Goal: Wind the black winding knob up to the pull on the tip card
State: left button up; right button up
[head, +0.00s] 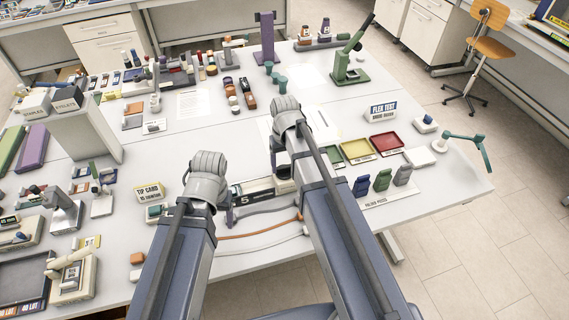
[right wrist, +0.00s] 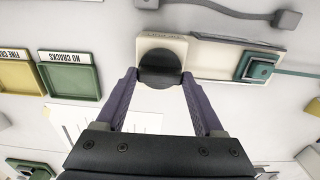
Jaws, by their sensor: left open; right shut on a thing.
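The black winding knob (right wrist: 160,68) sits on a cream block (right wrist: 181,45) in the right wrist view. My right gripper (right wrist: 159,75) has its two purple fingers on either side of the knob and is shut on it. A pale rail runs from the block to a teal clamp (right wrist: 257,68) on the right. The tip card (head: 149,191) stands left of my left arm in the head view; its large words read TIP CARD and the line below is too small to read surely. My arms hide the knob and both grippers in the head view.
Green (head: 325,156), yellow (head: 357,151) and red (head: 386,144) trays lie right of my right arm. Blue, green and grey pieces stand in front of them. A grey cable (head: 268,206) and an orange cable (head: 262,233) lie between my arms. Several stations crowd the left side.

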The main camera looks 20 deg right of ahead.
aim_at(285, 167)
jog(key=o, duration=1.4)
jog(key=shift+r, duration=0.15)
notch_tip(285, 167, up, 8)
jog(key=p, duration=0.8)
jog(key=shift+f, duration=0.2)
jog(key=shift+f, duration=0.2)
notch_tip(285, 167, down, 8)
jog(key=b, duration=0.8)
jog(key=shift+r, duration=0.2)
jog(key=shift+r, duration=0.1)
